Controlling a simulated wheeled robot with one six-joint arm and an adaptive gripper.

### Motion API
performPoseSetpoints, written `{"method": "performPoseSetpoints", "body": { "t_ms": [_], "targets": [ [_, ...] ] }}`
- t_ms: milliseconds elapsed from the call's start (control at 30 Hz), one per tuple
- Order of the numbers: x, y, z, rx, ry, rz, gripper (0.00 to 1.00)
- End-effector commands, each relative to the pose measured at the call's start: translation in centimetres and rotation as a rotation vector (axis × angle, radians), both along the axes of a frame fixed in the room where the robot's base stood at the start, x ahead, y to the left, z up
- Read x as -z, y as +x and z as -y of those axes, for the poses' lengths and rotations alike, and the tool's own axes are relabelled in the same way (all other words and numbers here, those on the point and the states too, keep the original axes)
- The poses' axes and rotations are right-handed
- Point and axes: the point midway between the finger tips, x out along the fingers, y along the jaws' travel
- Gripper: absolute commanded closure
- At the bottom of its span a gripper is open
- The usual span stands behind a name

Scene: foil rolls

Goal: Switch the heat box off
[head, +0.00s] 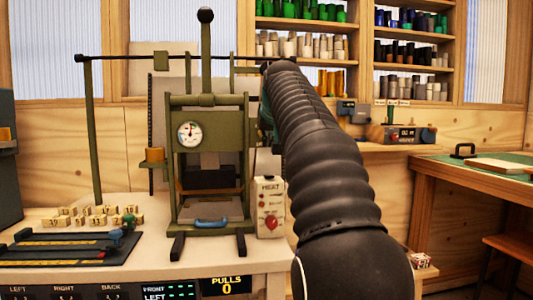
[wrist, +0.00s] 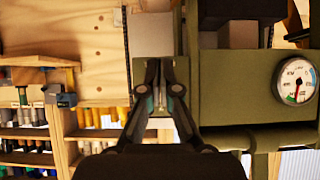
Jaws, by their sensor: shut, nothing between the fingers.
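The heat box (head: 270,206) is a pale upright box labelled HEAT on the right side of the green press (head: 207,116). A red knob (head: 271,223) sits low on its front; its setting is too small to read. My gripper (wrist: 162,64) is shut and empty, beside the press frame and apart from that box. In the head view my black arm reaches past the right side of the heat box and hides most of the gripper.
A dark lever panel (head: 65,247) and several small blocks stand to the left on the bench. Shelves of rolls (head: 305,45) line the back wall. A green-topped table (head: 480,166) stands right.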

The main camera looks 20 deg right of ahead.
Motion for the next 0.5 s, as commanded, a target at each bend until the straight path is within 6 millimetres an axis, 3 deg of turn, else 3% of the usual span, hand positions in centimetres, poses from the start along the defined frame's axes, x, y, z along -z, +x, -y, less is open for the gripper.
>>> {"method": "performPoseSetpoints", "body": {
  "t_ms": [200,500],
  "targets": [
    [-2.9,-2.1,-0.5,0.001,0.000,0.000,1.00],
    [-4.3,-3.2,-0.8,0.001,0.001,-0.003,1.00]
  ]
}}
